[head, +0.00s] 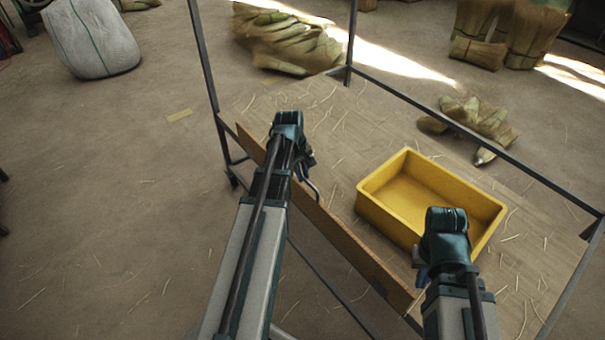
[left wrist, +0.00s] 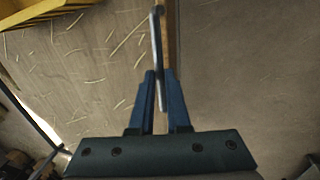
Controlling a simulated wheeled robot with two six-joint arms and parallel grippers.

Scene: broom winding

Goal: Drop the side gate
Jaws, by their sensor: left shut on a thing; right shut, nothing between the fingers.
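The side gate is a long wooden board (head: 345,240) that stands along the left edge of the cart's deck in the head view. Its edge shows as a thin brown strip (left wrist: 172,30) in the left wrist view. My left gripper (head: 308,165) is over the gate's far half. In the left wrist view my left gripper (left wrist: 160,90) is shut on a grey metal handle (left wrist: 157,40) beside the gate's edge. How the handle joins the board is hidden. My right gripper (head: 420,268) is shut and empty, between the gate's near end and the yellow bin.
A yellow bin (head: 383,211) stands on the cart's deck (head: 350,130), which is strewn with straw. Thin dark metal posts and rails (head: 470,135) frame the cart. Straw bundles (head: 285,45) and a white sack (head: 92,40) lie beyond.

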